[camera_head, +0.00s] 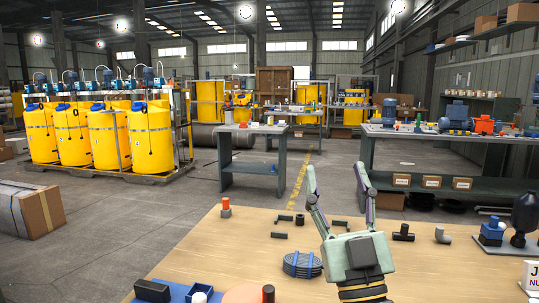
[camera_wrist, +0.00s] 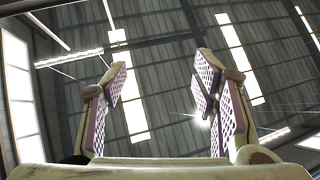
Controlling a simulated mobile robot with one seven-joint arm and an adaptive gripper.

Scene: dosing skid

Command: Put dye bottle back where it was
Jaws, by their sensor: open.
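My gripper (camera_head: 334,178) is raised above the wooden table (camera_head: 190,262), its fingers pointing up and spread apart. In the wrist view my gripper (camera_wrist: 163,72) is open and empty, with only the roof behind it. I cannot tell for certain which thing is the dye bottle. A small grey piece with an orange-red top (camera_head: 226,207) stands upright near the table's far left edge. A dark piece with a red top (camera_head: 268,293) stands at the front, cut off by the picture edge. A large black bottle-like shape (camera_head: 525,215) is at the right edge.
A blue tray (camera_head: 178,292) is at the front left. A blue-and-black device (camera_head: 493,231) stands at the right. The table's left middle is clear.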

